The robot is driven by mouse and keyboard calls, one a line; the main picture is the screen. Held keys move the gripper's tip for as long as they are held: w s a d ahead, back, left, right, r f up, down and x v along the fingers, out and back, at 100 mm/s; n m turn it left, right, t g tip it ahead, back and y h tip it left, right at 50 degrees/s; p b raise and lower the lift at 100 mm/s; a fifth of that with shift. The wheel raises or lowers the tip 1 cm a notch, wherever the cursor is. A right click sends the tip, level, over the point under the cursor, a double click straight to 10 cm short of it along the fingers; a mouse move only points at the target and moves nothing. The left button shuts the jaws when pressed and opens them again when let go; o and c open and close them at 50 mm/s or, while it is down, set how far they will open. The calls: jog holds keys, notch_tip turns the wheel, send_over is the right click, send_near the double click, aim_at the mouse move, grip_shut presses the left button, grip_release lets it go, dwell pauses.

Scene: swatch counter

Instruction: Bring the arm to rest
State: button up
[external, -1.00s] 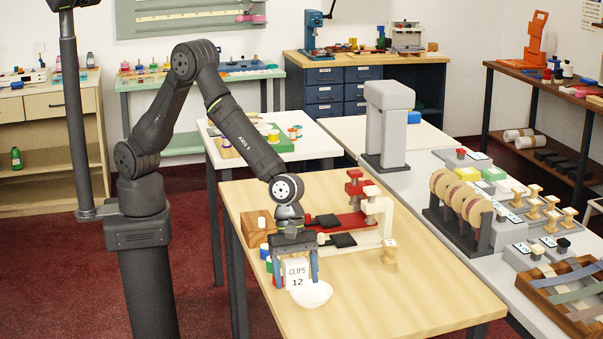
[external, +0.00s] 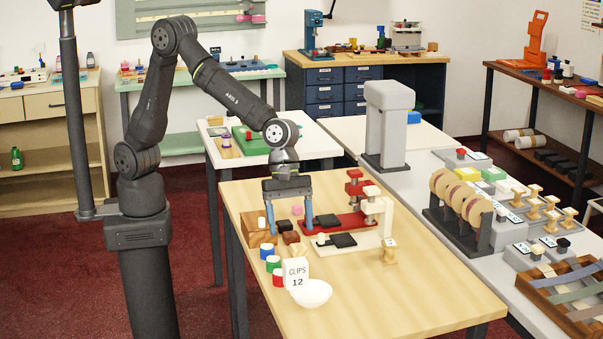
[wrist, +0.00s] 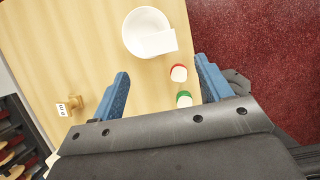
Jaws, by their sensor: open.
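My gripper (external: 288,222) hangs above the back left part of the wooden table (external: 420,305) in the external view. Its blue fingers are apart with nothing held between them. In the wrist view my gripper (wrist: 162,82) also shows open, with wooden tabletop between the fingers. A white bowl (external: 311,293) and a card reading "CLIPS 12" (external: 296,272) stand at the table's front left, apart from the gripper. The bowl (wrist: 146,27) also shows at the top of the wrist view.
Blue, green and red pots (external: 273,263) stand by the card. A wooden block (external: 256,229) is close to the gripper. Red (external: 340,222) and cream (external: 358,240) clamp-like devices lie to its right. The table's front right is clear.

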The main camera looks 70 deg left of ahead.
aim_at(297, 284)
jog(key=x, duration=1.2)
jog(key=shift+d+f, duration=0.1)
jog(key=shift+f, duration=0.55)
jog(key=shift+r, duration=0.45)
jog(key=shift+f, duration=0.1)
